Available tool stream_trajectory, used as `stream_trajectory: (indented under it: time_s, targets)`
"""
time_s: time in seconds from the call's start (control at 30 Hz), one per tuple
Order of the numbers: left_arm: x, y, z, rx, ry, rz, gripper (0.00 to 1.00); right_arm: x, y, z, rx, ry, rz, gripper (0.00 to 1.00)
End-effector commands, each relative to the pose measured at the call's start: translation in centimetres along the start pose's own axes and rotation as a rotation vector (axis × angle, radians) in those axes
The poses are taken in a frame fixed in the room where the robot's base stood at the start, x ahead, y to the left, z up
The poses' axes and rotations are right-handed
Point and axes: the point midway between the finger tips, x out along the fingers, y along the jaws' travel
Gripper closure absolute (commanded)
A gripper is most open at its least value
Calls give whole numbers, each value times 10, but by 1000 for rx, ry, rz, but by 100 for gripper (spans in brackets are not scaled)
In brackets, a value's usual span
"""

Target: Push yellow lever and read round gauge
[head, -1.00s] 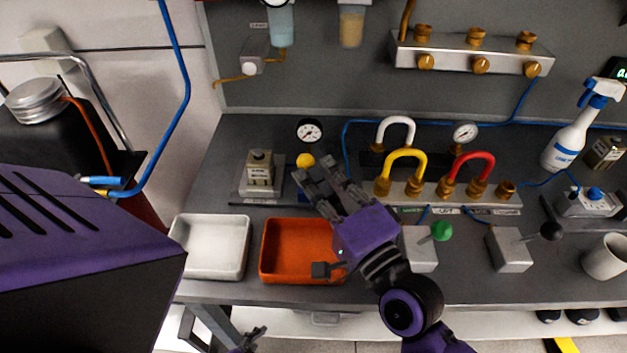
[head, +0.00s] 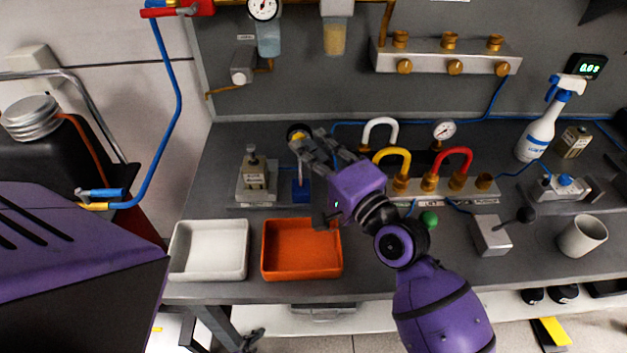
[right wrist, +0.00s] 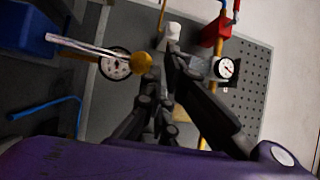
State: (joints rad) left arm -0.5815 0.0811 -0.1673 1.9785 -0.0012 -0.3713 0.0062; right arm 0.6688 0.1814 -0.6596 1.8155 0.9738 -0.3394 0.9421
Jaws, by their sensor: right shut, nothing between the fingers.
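The yellow lever has a yellow ball knob (head: 296,146), a pale rod and a blue base (head: 301,190). In the right wrist view its knob (right wrist: 140,64) and rod lie across a round white-faced gauge (right wrist: 115,64). In the head view that gauge (head: 298,131) is mostly hidden behind the knob and fingers, so its needle is unreadable. My right gripper (head: 318,143) is shut and empty, its fingertips right beside the knob; contact is unclear. The fingers (right wrist: 172,62) also show in the right wrist view. A dark part (head: 253,340) at the bottom edge looks like my left gripper; its jaws are unclear.
A white tray (head: 244,249) and an orange tray (head: 266,250) stand in front. Yellow (head: 393,154), white and red hoses curve right of my gripper, near another gauge (head: 444,130). A wall gauge (head: 263,9) hangs above. A green knob (head: 429,219) is close to my right arm.

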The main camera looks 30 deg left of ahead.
Motion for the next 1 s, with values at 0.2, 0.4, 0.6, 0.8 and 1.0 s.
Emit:
stream_trajectory:
  time_s: [0.2,0.4,0.6,0.8,1.0]
  targets:
    - [1,-3,2,1,1,-5,40,9,1,-5,1,-1,0,100]
    - [1,-5,1,2,3,-9,40,12,2,-8,1,0,0,100]
    - [1,-5,0,2,5,-9,40,13,2,-8,1,0,0,100]
    - [1,-5,0,2,5,-8,40,13,1,-8,1,0,0,100]
    - [2,-2,-2,2,7,-4,40,3,2,-9,0,1,1,100]
